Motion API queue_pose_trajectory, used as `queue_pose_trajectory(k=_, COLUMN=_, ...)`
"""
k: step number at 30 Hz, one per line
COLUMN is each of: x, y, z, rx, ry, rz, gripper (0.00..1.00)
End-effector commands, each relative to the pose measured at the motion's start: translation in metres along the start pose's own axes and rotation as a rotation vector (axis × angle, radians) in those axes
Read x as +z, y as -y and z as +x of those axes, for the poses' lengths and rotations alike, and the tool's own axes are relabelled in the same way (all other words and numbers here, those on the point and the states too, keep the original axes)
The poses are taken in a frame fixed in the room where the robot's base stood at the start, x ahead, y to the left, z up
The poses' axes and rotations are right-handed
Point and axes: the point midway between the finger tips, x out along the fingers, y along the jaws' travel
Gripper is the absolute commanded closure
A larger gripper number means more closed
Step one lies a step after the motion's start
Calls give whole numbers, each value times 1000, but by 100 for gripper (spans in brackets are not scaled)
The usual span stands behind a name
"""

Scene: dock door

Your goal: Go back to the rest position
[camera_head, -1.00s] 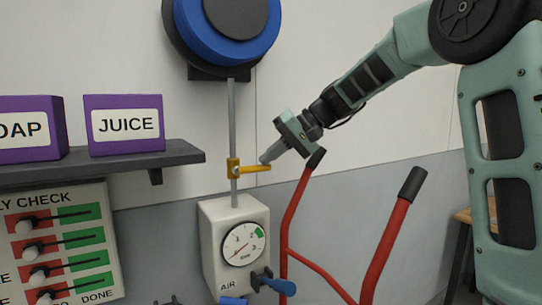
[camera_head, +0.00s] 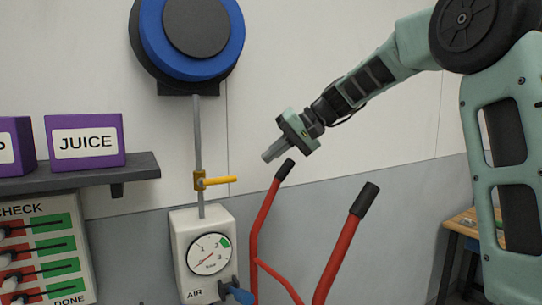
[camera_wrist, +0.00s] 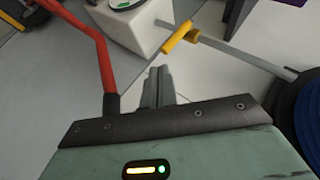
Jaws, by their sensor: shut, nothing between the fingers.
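My gripper (camera_head: 270,154) is shut and empty. In the head view it hangs in front of the wall, up and to the right of the yellow valve lever (camera_head: 216,181), apart from it. In the wrist view my gripper's closed fingers (camera_wrist: 157,86) point toward the wall, and the yellow lever (camera_wrist: 178,38) shows beyond them on its grey pipe (camera_wrist: 240,58). The lever sticks out sideways from the upright pipe (camera_head: 198,130) above the white air box with a gauge (camera_head: 209,254).
Red hand-truck handles (camera_head: 345,245) with black grips stand close below my gripper. A blue and black reel (camera_head: 190,38) is on the wall. A shelf (camera_head: 140,168) with purple boxes (camera_head: 85,141) is at left, above a check board (camera_head: 40,250). A wooden table (camera_head: 462,222) stands at right.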

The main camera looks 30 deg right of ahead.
Motion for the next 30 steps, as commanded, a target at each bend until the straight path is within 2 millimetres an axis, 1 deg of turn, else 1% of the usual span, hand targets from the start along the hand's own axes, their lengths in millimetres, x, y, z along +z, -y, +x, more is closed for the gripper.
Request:
queue_pose_trajectory(k=7, x=2, y=1, z=1, rx=1, ry=4, rz=-2, gripper=100)
queue_pose_trajectory(k=9, x=10, y=5, z=9, rx=8, ry=24, rz=-6, gripper=100)
queue_pose_trajectory(k=11, x=26, y=10, z=23, rx=25, ry=60, rz=-16, gripper=100)
queue_pose_trajectory(k=14, x=71, y=21, z=55, rx=75, ry=153, rz=-47, gripper=100)
queue_pose_trajectory(k=15, x=95, y=26, z=70, rx=102, ry=199, rz=-67, gripper=100)
queue_pose_trajectory(k=17, x=134, y=31, z=89, rx=149, ry=269, rz=-107, gripper=100)
queue_pose_trajectory(k=18, x=162, y=34, z=100, rx=181, ry=315, rz=-140, gripper=100)
queue_pose_trajectory(k=20, x=204, y=35, z=114, rx=232, ry=380, rz=-196, gripper=100)
queue_pose_trajectory(k=21, x=233, y=34, z=121, rx=267, ry=422, rz=-241, gripper=100)
queue_pose_trajectory(k=23, x=276, y=30, z=127, rx=320, ry=480, rz=-317, gripper=100)
queue_pose_trajectory(k=24, x=304, y=26, z=129, rx=353, ry=516, rz=-373, gripper=100)
queue_pose_trajectory(k=26, x=342, y=18, z=129, rx=400, ry=562, rz=-461, gripper=100)
queue_pose_trajectory(k=27, x=365, y=11, z=128, rx=428, ry=589, rz=-520, gripper=100)
queue_pose_trajectory(k=30, x=410, y=-6, z=120, rx=481, ry=637, rz=-658, gripper=100)
